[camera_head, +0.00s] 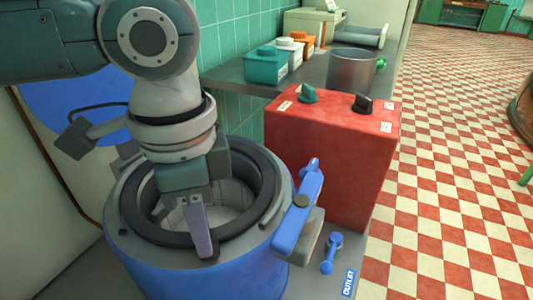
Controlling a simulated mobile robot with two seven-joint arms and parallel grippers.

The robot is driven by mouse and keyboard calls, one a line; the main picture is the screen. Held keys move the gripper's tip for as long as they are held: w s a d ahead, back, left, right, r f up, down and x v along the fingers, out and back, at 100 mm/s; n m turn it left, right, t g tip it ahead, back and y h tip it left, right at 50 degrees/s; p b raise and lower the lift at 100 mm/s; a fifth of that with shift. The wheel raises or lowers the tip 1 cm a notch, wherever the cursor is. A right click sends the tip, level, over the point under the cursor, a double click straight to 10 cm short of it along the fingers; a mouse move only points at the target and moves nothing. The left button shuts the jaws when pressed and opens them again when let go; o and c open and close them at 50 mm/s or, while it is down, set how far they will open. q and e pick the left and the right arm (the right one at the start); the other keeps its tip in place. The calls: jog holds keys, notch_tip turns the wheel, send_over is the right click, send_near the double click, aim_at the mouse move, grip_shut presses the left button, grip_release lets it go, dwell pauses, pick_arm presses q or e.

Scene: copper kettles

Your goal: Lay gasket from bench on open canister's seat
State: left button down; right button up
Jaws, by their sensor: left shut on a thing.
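The open canister (190,274) is a large blue drum with a grey rim, standing upright at the lower middle. The gasket (262,170) is a black ring at the canister's mouth, roughly concentric with the rim. I cannot tell whether it rests fully on the seat or sits slightly above it. My left gripper (201,222) comes down over the mouth and is shut on the front part of the gasket, hiding some of the ring and the opening. My right gripper is not in view.
A blue clamp handle (298,210) sticks up at the canister's right side. A red box (330,150) with two knobs stands close behind it. A small blue lever (331,253) lies near the outlet label. Behind, a bench (238,78) holds tubs and a metal pot (352,70).

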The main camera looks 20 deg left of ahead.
pick_arm(q)
jog(key=c, duration=0.7)
grip_release()
notch_tip(320, 180, up, 10)
jog(key=shift+f+p, duration=0.1)
jog(key=shift+p, duration=0.9)
